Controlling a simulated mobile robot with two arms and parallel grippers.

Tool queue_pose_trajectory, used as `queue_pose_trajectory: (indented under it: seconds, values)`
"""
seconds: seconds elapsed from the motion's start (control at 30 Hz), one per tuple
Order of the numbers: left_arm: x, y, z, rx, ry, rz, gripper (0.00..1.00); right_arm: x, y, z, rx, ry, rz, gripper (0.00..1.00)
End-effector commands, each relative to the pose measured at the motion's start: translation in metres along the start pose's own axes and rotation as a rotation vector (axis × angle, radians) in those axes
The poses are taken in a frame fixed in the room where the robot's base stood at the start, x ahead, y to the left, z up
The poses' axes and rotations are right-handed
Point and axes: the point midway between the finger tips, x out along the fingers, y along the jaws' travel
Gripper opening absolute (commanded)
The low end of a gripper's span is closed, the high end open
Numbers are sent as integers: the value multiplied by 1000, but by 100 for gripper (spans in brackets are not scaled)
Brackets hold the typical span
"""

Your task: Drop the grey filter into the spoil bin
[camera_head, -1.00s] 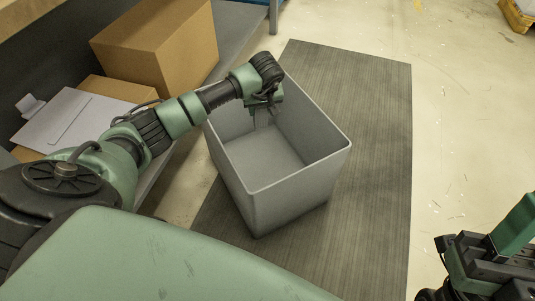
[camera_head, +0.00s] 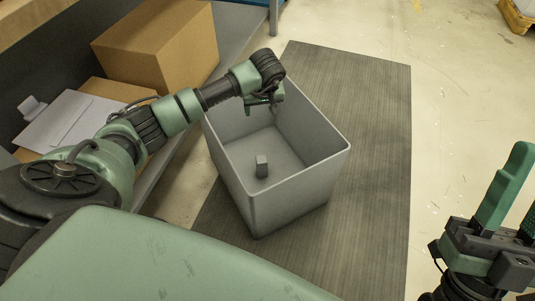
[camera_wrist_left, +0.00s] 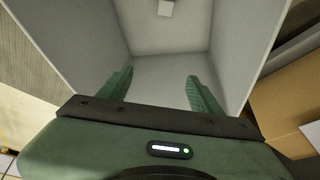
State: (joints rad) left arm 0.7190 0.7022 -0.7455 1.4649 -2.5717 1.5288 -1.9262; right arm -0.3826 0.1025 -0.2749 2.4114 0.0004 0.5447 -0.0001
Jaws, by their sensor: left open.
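The spoil bin (camera_head: 287,205) is a grey open-topped box standing on a dark mat. The grey filter (camera_head: 262,166), a small grey block, is inside the bin, low down. I cannot tell for certain whether it rests on the floor. It also shows at the top of the left wrist view (camera_wrist_left: 166,8), clear of the fingers. My left gripper (camera_head: 262,106) hangs over the bin's back left part. Its two green fingers are apart and empty in the left wrist view (camera_wrist_left: 160,76). My right gripper (camera_head: 513,205) is at the lower right, partly cut off, its fingers seemingly apart.
Cardboard boxes (camera_head: 157,48) and a white sheet (camera_head: 70,118) lie on the grey shelf to the left of the bin. The mat (camera_head: 375,130) is clear to the right of the bin. Pale floor lies beyond it.

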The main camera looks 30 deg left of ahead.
Motion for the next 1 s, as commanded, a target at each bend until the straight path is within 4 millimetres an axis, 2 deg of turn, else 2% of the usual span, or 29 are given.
queue_pose_trajectory:
  seconds: [0.03, 0.2, 0.4, 0.6, 1.0]
  values:
    - [-11, 1, -2, 1, 3, 3, 65, 3, 1, 9, -4, -58, 2, 36]
    - [-32, 0, -2, 1, 2, 2, 65, 0, 6, 46, -15, -251, 8, 36]
    - [-48, 1, -1, 0, 1, 2, 65, -10, 9, 73, -21, -399, 14, 36]
    - [-52, 0, 0, -1, 1, 1, 65, -14, 10, 81, -23, -443, 16, 36]
    - [-51, 1, 1, -1, -2, 4, 65, -14, 10, 81, -23, -442, 16, 36]
